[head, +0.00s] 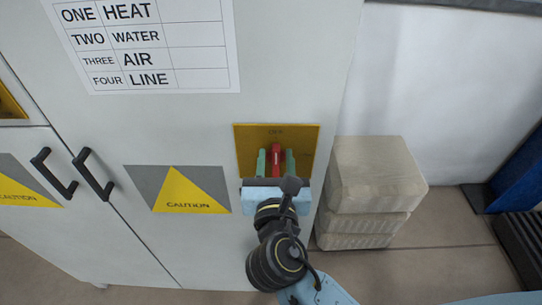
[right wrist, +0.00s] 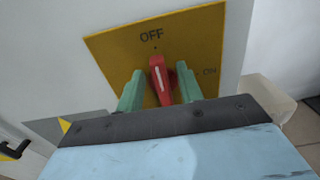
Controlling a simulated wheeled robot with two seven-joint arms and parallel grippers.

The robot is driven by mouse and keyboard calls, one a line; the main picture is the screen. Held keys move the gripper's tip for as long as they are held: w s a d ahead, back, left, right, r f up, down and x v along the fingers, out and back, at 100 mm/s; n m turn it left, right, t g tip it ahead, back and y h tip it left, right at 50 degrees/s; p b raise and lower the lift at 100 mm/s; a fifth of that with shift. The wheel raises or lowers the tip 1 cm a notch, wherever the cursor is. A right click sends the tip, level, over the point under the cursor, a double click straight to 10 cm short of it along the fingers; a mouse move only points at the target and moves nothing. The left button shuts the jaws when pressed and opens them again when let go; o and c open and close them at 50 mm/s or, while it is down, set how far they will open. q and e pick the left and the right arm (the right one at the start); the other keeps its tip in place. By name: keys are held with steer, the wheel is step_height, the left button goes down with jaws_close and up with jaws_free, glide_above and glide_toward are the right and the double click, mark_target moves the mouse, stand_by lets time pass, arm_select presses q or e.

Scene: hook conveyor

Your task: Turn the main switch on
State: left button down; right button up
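The main switch is a red handle (head: 276,156) on a yellow plate (head: 304,134) on the front of a grey cabinet. In the right wrist view the handle (right wrist: 160,80) points up toward the "OFF" mark on the yellow plate (right wrist: 118,48); "ON" is marked at the right. My right gripper (head: 276,159) is at the plate, its green fingers on either side of the handle. In the right wrist view the fingers of the right gripper (right wrist: 161,80) stand apart, with small gaps beside the handle. The handle's lower part is hidden by the gripper. My left gripper is not in view.
The cabinet (head: 190,125) has a caution sign (head: 188,190) and black door handles (head: 92,174) left of the switch. A white label sheet (head: 150,50) is above. Pale stacked blocks (head: 370,175) stand on the floor just right of the cabinet.

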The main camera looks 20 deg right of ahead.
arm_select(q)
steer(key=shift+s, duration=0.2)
arm_select(e)
steer(key=shift+s, duration=0.1)
steer(key=shift+c, duration=0.2)
jaws_close()
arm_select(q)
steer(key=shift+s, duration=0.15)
